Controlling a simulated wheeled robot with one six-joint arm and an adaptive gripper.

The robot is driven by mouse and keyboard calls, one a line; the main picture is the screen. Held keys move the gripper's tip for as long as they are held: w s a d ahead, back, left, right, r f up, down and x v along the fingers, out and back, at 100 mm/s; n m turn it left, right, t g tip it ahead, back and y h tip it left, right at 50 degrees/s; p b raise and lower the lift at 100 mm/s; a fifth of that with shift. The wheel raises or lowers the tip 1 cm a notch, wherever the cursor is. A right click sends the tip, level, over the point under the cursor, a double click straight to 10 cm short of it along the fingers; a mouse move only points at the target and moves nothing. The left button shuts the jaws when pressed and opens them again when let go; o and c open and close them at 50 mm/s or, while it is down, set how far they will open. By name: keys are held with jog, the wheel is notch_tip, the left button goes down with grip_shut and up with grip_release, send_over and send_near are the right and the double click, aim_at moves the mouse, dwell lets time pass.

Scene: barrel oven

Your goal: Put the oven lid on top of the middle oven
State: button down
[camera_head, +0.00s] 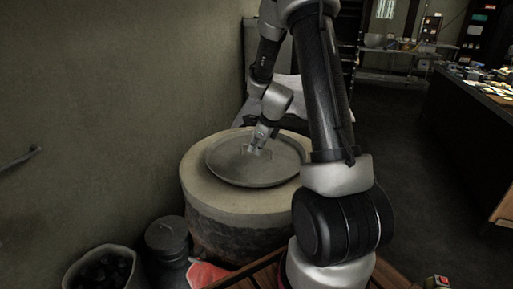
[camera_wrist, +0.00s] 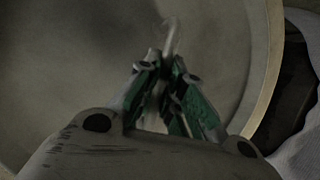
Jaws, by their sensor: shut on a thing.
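The oven lid (camera_head: 268,174) is a round, shallow grey disc with a raised rim. It lies over the top of the pale cylindrical oven (camera_head: 222,206), set toward the right of its top in the head view. I cannot tell whether it rests on the oven or hangs just above it. My gripper (camera_head: 258,150) is over the middle of the lid. In the wrist view the gripper (camera_wrist: 172,82) is shut on the lid's hooked metal handle (camera_wrist: 172,34). The lid (camera_wrist: 75,65) fills most of that view. The oven opening is hidden.
A wall (camera_head: 110,100) runs close along the left. A dark lidded pot (camera_head: 168,238) and a bucket of charcoal (camera_head: 103,272) stand in front of the oven at the lower left. A dark counter (camera_head: 460,125) stands at the right, with open floor (camera_head: 400,130) between.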

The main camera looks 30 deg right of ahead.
jog(key=shift+f, duration=0.1)
jog(key=c, duration=1.5)
grip_release()
jog(key=shift+c, duration=0.2)
jog(key=s+a+r+n, duration=0.2)
jog(key=s+r+n, duration=0.25)
jog(key=r, duration=0.45)
jog(key=s+a+r+n, duration=0.25)
jog(key=s+r, duration=0.35)
jog(key=r, duration=0.3)
jog(key=s+a+r+n, duration=0.1)
jog(key=s+r+n, duration=0.1)
jog(key=s+n, duration=0.8)
jog(key=s+a+r+n+h, duration=0.1)
jog(key=s+r+n, duration=0.2)
jog(key=s+n, duration=0.7)
jog(key=shift+s+a+n+g, duration=0.2)
jog(key=shift+a+n+g, duration=0.1)
jog(key=shift+a+n, duration=0.15)
